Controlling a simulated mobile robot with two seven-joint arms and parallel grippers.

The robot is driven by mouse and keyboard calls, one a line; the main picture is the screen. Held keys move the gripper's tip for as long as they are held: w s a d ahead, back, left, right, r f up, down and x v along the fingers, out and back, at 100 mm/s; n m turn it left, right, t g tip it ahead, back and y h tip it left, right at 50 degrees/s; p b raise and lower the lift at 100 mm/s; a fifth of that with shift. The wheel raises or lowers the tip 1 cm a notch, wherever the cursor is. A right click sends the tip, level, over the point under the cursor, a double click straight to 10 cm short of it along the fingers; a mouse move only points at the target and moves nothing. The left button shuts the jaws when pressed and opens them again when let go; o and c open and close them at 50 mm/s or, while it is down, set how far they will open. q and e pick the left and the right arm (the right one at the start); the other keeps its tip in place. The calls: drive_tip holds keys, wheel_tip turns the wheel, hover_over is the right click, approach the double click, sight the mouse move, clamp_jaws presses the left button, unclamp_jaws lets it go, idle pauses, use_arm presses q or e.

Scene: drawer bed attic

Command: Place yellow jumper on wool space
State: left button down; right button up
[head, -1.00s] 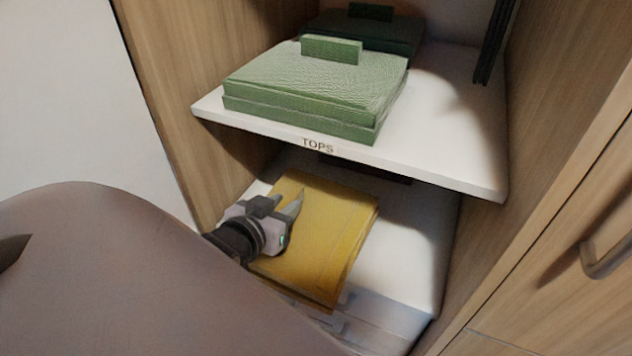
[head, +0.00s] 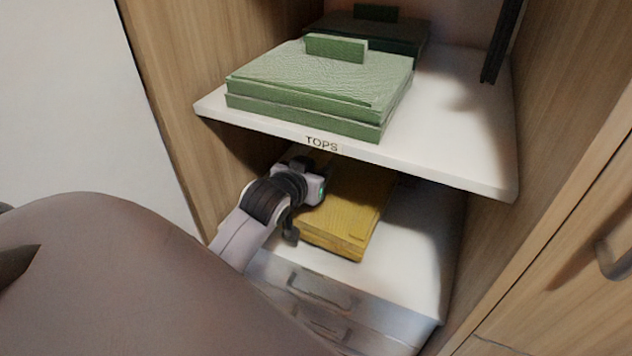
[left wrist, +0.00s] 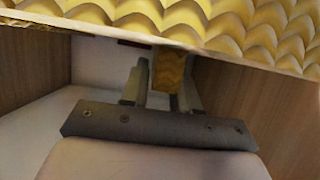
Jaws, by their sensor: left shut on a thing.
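The yellow jumper (head: 360,215) is a folded, ribbed block in the compartment under the shelf marked TOPS. It lies on or just above the white lower surface (head: 412,250); I cannot tell whether they touch. My left gripper (head: 318,172) reaches in from the left over the jumper, its fingertips partly hidden. In the left wrist view, the gripper (left wrist: 160,80) is shut on a small yellow tab (left wrist: 170,68) of the jumper, whose knit (left wrist: 200,22) fills the top. I see no wool label. My right gripper is not in view.
The white TOPS shelf (head: 455,150) overhangs the jumper closely and carries a folded green garment (head: 320,85), with a darker one (head: 375,30) behind. Wooden side walls bound the compartment. Drawers with handles (head: 320,290) lie below. Bare white surface shows right of the jumper.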

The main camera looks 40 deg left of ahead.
use_arm(q)
drive_tip(key=shift+f, duration=1.15)
drive_tip(key=c, duration=0.8)
unclamp_jaws()
drive_tip(key=shift+c, duration=0.2)
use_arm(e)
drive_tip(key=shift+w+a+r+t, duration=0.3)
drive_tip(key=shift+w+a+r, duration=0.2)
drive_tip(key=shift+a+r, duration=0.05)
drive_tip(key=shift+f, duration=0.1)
